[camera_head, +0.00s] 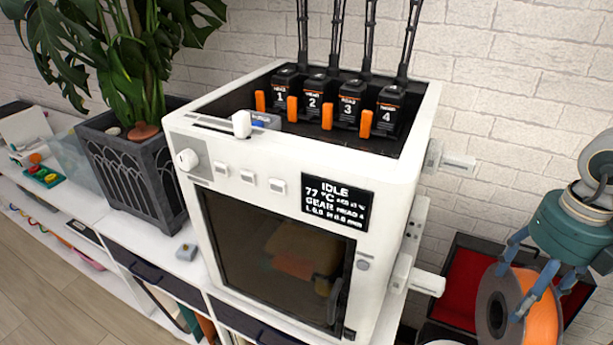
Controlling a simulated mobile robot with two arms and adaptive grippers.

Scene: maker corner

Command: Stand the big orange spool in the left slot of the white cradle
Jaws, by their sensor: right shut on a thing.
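The big orange spool (545,322) is at the lower right, with a dark grey flange and orange filament. My right gripper (528,288) comes in from the right edge and is shut on the spool from above. Its blue fingers lie over the rim and side. The spool is upright, its hub facing left, and its lower part is cut off by the picture edge. I cannot make out the white cradle or its left slot for certain. My left gripper is not in view.
A white printer (290,172) stands in the middle, with white pegs (420,281) sticking out of its right side. A dark box with a red inside (465,285) sits behind the spool. A potted plant (130,175) stands left. Brick wall is behind.

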